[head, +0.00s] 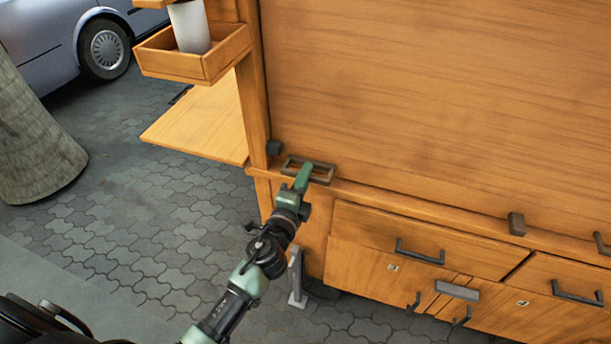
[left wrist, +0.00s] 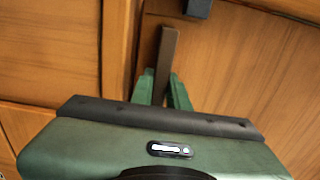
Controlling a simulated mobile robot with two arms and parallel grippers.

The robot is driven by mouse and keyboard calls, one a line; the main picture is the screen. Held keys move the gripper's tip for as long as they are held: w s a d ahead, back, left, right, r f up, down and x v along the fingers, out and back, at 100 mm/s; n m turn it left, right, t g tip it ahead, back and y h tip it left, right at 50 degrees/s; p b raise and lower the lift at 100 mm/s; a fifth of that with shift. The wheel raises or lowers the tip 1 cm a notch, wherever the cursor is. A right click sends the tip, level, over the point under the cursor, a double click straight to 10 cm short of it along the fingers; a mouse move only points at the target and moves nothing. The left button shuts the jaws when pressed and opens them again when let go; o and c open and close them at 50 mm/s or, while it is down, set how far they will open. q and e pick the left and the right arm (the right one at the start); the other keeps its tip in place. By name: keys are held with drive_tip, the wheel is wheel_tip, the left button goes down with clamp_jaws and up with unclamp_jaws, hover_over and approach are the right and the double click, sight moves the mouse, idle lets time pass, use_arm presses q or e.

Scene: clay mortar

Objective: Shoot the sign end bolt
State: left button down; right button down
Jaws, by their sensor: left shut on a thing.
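The large wooden sign panel (head: 430,95) stands upright on the cart, above a ledge. At its lower left end is a dark metal bolt (head: 325,172), shaped like a rectangular loop, on the ledge near the corner post. My left gripper (head: 303,176) is at this bolt, its green fingers shut on it. In the left wrist view the dark bar of the bolt (left wrist: 167,50) lies between the two fingertips (left wrist: 163,88). The fingers hide part of the bolt. My right gripper is out of view.
A small dark block (head: 274,147) sits by the post; another (head: 516,224) is farther right on the ledge. Drawers with dark handles (head: 420,251) are below. A wooden shelf (head: 203,120) and a tray (head: 195,60) holding a white cylinder (head: 190,27) stick out left.

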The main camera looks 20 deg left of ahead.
sight(284, 173)
use_arm(q)
drive_tip(key=a, duration=0.5)
drive_tip(key=shift+w+a, duration=0.1)
drive_tip(key=c, duration=1.4)
unclamp_jaws()
drive_tip(key=shift+a, duration=0.1)
drive_tip(key=shift+o, duration=0.2)
